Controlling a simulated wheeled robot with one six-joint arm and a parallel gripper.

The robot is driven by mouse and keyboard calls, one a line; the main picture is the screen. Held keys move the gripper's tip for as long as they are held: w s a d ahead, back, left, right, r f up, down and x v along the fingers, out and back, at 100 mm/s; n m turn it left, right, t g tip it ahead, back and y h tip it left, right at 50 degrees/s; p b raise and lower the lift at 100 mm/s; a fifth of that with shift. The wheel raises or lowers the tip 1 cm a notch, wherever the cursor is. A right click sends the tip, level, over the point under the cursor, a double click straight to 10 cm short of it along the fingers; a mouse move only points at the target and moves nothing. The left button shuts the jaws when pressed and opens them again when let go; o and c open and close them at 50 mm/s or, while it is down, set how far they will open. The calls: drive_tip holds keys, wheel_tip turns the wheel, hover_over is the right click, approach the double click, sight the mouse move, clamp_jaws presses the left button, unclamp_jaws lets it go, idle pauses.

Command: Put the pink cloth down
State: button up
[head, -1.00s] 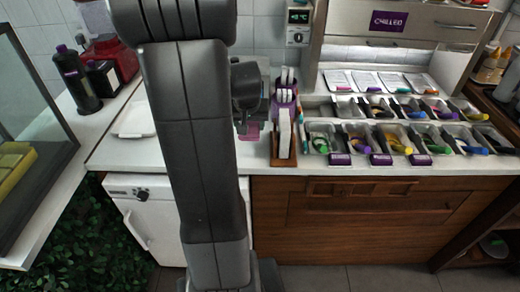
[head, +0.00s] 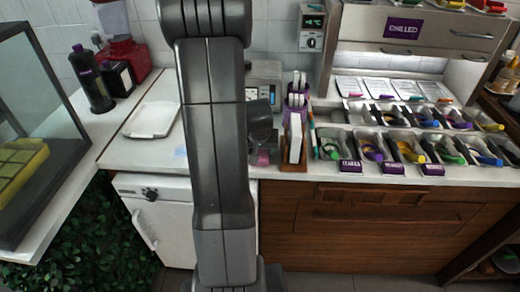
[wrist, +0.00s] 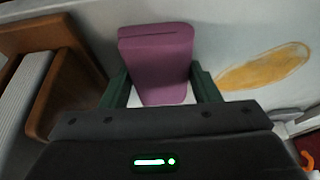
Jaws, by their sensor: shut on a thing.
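The pink cloth (wrist: 158,62) is a folded, purple-pink block between the two green fingers of my gripper (wrist: 160,88) in the wrist view. My gripper is shut on it. In the head view a small part of the cloth (head: 263,158) shows low beside my arm, close over the white counter (head: 215,165). I cannot tell whether it touches the counter. My arm hides much of the gripper in the head view.
A wooden holder (wrist: 62,62) with a white slab stands close left of the gripper in the wrist view. A yellow-brown smear (wrist: 262,68) lies at right. In the head view, a white tray (head: 152,119) lies left, and topping bins (head: 405,150) fill the right.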

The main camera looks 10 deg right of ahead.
drive_tip(key=o, duration=1)
drive_tip(key=shift+f, duration=0.1)
drive_tip(key=shift+r, duration=0.35)
drive_tip(key=p+v, duration=0.1)
drive_tip(key=v, duration=1)
drive_tip(key=shift+s+a+r, duration=0.1)
drive_tip(key=shift+s+r, duration=0.05)
drive_tip(key=shift+r, duration=0.15)
drive_tip(key=shift+f, duration=0.1)
drive_tip(key=b+x, duration=0.1)
drive_tip(key=x, duration=1.1)
drive_tip(key=shift+f, duration=0.25)
drive_tip(key=shift+r, duration=0.3)
